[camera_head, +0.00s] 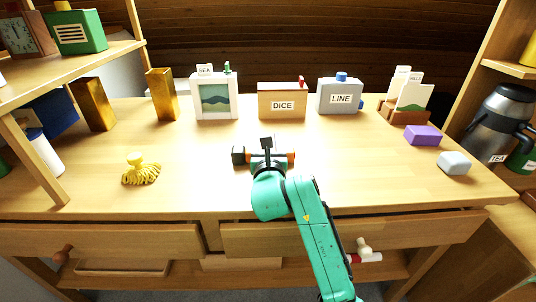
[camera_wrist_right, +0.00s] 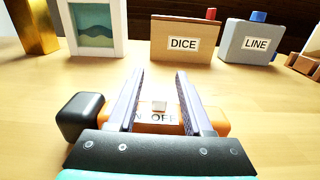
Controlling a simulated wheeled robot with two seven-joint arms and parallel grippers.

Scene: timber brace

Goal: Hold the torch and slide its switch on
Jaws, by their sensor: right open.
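The torch lies on its side on the desk; its black head (camera_head: 238,155) points left and its orange body (camera_head: 290,159) shows to the right of my right gripper (camera_head: 266,144). In the right wrist view the torch's black head (camera_wrist_right: 84,117) and orange body (camera_wrist_right: 207,120) show beneath my right gripper (camera_wrist_right: 158,80). Its two fingers are apart, one each side of the small white switch (camera_wrist_right: 159,106) and the partly covered ON/OFF label. Whether the fingers touch the torch, I cannot tell. My left gripper is out of view.
Behind stand a SEA picture box (camera_head: 214,97), a DICE box (camera_head: 282,101) and a LINE box (camera_head: 339,97). A yellow tassel-like brush (camera_head: 141,172) lies left; a purple block (camera_head: 422,135) and grey block (camera_head: 454,163) lie right. The desk around the torch is clear.

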